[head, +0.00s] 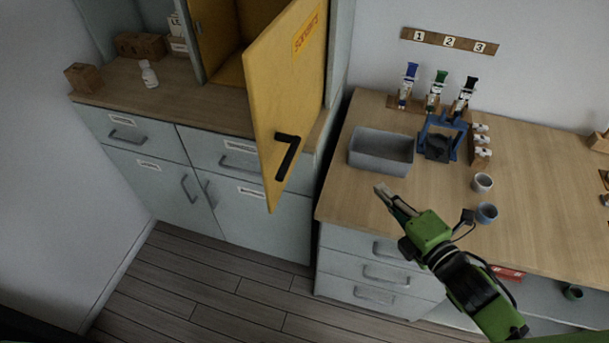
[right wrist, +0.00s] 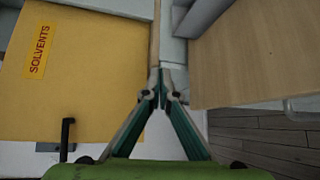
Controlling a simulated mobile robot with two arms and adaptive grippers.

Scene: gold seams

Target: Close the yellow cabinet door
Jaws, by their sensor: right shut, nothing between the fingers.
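The yellow cabinet door (head: 286,105) stands open in the head view, swung out toward me over the counter's front edge. It carries a "SOLVENTS" label and a black handle (head: 286,157). The yellow cabinet interior (head: 220,40) shows to its left. In the right wrist view the door (right wrist: 90,80) fills the left side, with its handle (right wrist: 66,138) at the lower left. My right gripper (head: 382,191) is shut and empty, to the right of the door and apart from it in the head view, near the workbench's front edge. My left gripper is not in view.
The floor in front is clear.

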